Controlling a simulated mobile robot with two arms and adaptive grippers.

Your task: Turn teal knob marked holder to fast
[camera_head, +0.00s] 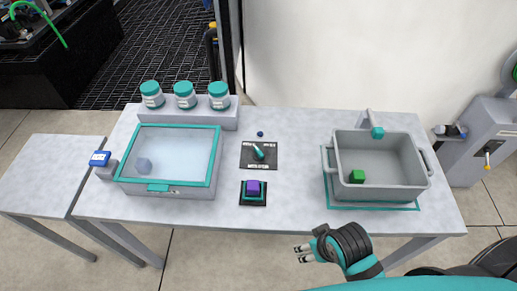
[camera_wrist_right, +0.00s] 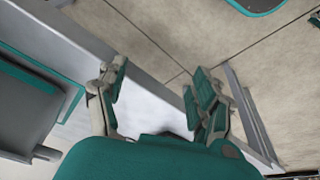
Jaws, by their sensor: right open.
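The teal knob (camera_head: 258,152) sits on a dark plate (camera_head: 270,163) near the middle of the table. The plate carries small white lettering, too small to read. The knob's handle points up and a little left in the head view. My right gripper (camera_head: 299,254) is open and empty in front of the table's front edge, below and right of the knob and well apart from it. In the right wrist view its fingers (camera_wrist_right: 155,90) stand apart with nothing between them. The knob does not show in the wrist view. My left gripper is not in view.
A teal-framed clear-lidded box (camera_head: 167,190) stands left of the knob, with several jars (camera_head: 185,95) on a shelf behind. A grey tote (camera_head: 400,190) with a green cube (camera_head: 356,176) stands right.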

